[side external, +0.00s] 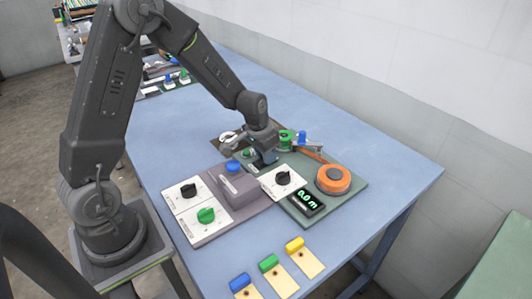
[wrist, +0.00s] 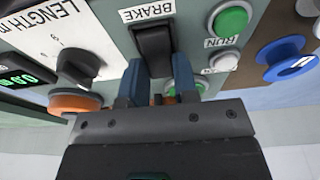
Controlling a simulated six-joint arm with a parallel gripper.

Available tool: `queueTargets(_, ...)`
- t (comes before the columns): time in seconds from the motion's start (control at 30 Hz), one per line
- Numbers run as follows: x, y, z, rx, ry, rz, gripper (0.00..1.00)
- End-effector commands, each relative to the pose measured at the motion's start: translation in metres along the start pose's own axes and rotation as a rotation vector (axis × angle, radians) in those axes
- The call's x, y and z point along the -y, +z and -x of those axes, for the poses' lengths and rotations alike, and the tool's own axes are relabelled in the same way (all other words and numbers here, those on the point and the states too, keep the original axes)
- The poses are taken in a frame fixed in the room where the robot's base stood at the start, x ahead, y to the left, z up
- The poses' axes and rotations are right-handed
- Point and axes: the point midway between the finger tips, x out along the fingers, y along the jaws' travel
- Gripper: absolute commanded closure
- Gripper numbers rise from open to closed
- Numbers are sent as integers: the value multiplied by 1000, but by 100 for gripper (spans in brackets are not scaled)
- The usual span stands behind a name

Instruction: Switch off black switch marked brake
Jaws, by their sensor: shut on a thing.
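The black rocker switch (wrist: 153,42) sits on the grey-green panel below the white BRAKE label (wrist: 148,14), which reads upside down in the wrist view. My gripper (wrist: 156,66) is at the switch, with one blue finger on each side of its lower part, shut on it. In the side view my gripper (side external: 264,157) reaches down to the panel and hides the switch. I cannot tell which way the rocker is tipped.
A green RUN button (wrist: 231,21) and a small white button (wrist: 223,62) are close beside the switch. A black LENGTH knob (wrist: 78,66) is on the other side. An orange wheel (side external: 333,179) and a digital display (side external: 308,201) stand nearby. Blue table (side external: 370,150) is clear behind.

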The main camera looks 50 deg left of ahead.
Motion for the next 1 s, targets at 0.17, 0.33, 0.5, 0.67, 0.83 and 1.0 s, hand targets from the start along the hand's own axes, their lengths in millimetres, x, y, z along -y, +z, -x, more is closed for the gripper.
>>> queueTargets(0.17, 0, 0, 0, 1, 0, 0, 57)
queueTargets(0.33, 0, 0, 0, 1, 0, 0, 47)
queueTargets(0.5, 0, 0, 0, 1, 0, 0, 47)
queueTargets(0.67, 0, -1, 12, -2, -1, 0, 47)
queueTargets(0.83, 1, -2, 45, -6, -2, -1, 47)
queueTargets(1.0, 0, -1, 84, -6, -2, 1, 47)
